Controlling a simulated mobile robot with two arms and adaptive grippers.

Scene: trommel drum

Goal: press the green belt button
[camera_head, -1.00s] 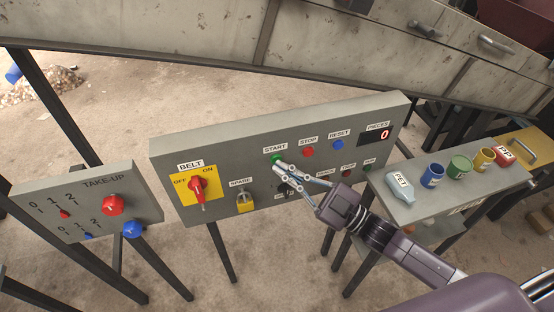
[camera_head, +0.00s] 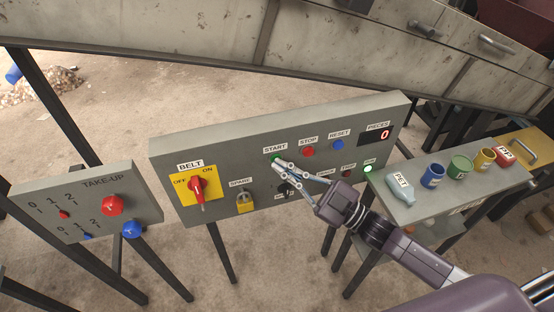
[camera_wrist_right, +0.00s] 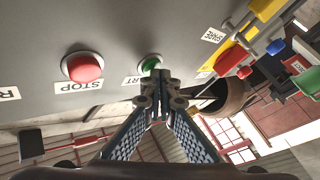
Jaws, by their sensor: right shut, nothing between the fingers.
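The green START button (camera_head: 277,158) is on the grey control panel (camera_head: 230,145), under its START label. In the right wrist view the green button (camera_wrist_right: 150,64) shows just past the fingertips, partly hidden by them. My right gripper (camera_head: 279,164) is shut and empty, its tips at the green button and seemingly touching it. The gripper's fingers (camera_wrist_right: 160,85) also fill the middle of the wrist view. A green lamp (camera_head: 368,169) at the panel's lower right is lit. My left gripper is not in view.
The red STOP button (camera_head: 308,152) and blue RESET button (camera_head: 338,145) are right of START. The red BELT switch (camera_head: 197,187) is on the left. A TAKE-UP panel (camera_head: 90,200) stands further left. A shelf of cups (camera_head: 440,195) stands right.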

